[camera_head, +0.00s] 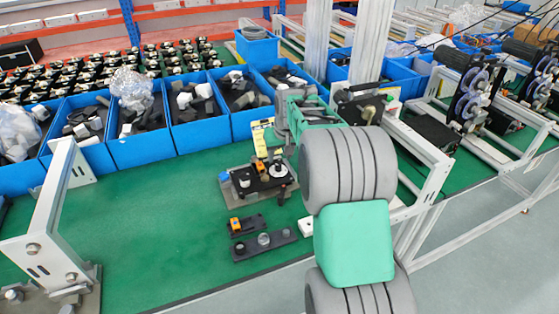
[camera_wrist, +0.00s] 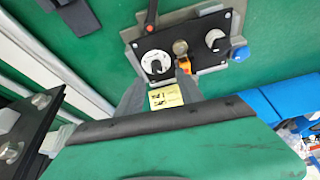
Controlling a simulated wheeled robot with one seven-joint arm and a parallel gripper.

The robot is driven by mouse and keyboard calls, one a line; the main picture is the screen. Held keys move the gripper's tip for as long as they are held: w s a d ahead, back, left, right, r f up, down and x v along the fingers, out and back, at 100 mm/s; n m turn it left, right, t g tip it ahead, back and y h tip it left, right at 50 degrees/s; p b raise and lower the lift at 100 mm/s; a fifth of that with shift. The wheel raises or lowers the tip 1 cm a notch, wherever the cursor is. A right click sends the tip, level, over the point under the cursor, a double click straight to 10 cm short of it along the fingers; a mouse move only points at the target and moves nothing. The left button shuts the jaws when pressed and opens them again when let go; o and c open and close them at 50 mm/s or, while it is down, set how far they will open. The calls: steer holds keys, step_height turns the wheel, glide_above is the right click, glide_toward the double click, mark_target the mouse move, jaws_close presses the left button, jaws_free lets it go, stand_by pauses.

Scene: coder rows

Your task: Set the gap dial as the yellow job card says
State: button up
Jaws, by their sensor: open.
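A black control panel (camera_head: 262,190) sits on a grey base on the green bench, and it also shows in the wrist view (camera_wrist: 196,42). It carries a round white dial with dark marks (camera_wrist: 156,63), a second knob with a pale pointer (camera_wrist: 214,39), and an orange part (camera_wrist: 184,66). The yellow job card (camera_head: 259,136) stands at the panel's far side. In the wrist view the card (camera_wrist: 165,98) shows dark marks too small to read. My gripper (camera_wrist: 160,84) is open, apart from the dials, near the card. In the head view my arm hides most of it.
A blue knob (camera_wrist: 240,54) and a red-tipped lever (camera_wrist: 150,17) are at the panel's edges. Two dark blocks (camera_head: 264,245) lie in front. Blue bins (camera_head: 155,150) line the back. A metal bracket (camera_head: 50,210) stands left. The green surface between is clear.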

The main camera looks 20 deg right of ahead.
mark_target(278, 165)
steer(key=x, duration=0.3)
steer(key=p+x, duration=0.1)
steer(key=x, duration=0.1)
steer(key=d+x, duration=0.1)
steer(key=x, duration=0.2)
steer(key=shift+w+f, duration=0.1)
steer(key=shift+w, duration=0.4)
steer(key=shift+c, duration=0.5)
jaws_close()
